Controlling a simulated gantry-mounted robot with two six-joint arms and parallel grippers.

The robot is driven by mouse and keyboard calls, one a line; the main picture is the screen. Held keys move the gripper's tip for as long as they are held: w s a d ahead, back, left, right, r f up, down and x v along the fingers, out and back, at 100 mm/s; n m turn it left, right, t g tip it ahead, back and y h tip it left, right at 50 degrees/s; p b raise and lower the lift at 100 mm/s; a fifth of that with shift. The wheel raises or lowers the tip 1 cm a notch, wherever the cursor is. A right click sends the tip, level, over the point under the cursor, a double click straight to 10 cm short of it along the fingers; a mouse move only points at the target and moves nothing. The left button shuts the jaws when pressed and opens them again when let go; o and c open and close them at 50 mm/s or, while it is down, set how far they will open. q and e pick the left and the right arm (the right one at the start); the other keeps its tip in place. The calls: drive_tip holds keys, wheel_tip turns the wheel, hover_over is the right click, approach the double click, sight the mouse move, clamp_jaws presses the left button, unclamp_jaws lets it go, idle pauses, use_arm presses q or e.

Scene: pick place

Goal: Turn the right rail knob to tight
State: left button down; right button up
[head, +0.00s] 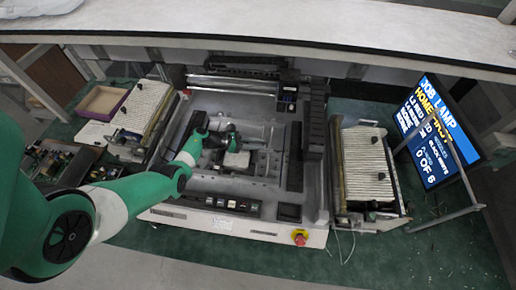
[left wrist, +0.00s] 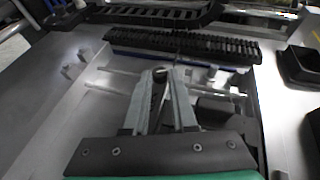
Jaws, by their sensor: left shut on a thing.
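My left arm reaches in from the left in the head view, and its wrist is over the middle of the grey machine bed (head: 215,183). In the left wrist view my left gripper (left wrist: 161,76) has its grey fingers closed together at the tips on a small round knob (left wrist: 160,71). The fingers hide most of the knob, so its turn position cannot be read. A thin metal rail (left wrist: 98,86) runs to the left of the fingertips. A small pale knob (left wrist: 212,73) stands to the right, apart from the fingers. My right gripper is not in view.
A black ribbed strip (left wrist: 185,44) lies just beyond the fingers. Feeder banks stand left (head: 140,105) and right (head: 366,165) of the bed. A red stop button (head: 300,237) is on the front edge. A lit screen (head: 436,130) stands at the right.

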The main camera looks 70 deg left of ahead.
use_arm(q)
drive_tip(key=shift+r, duration=0.1)
idle(0.4)
drive_tip(key=c, duration=0.7)
unclamp_jaws()
drive_tip(key=shift+s+a+r, duration=0.1)
drive_tip(key=shift+s+r, duration=0.05)
drive_tip(key=shift+s, duration=0.15)
drive_tip(key=p+v, duration=0.2)
drive_tip(key=v, duration=0.9)
drive_tip(key=shift+a, duration=0.1)
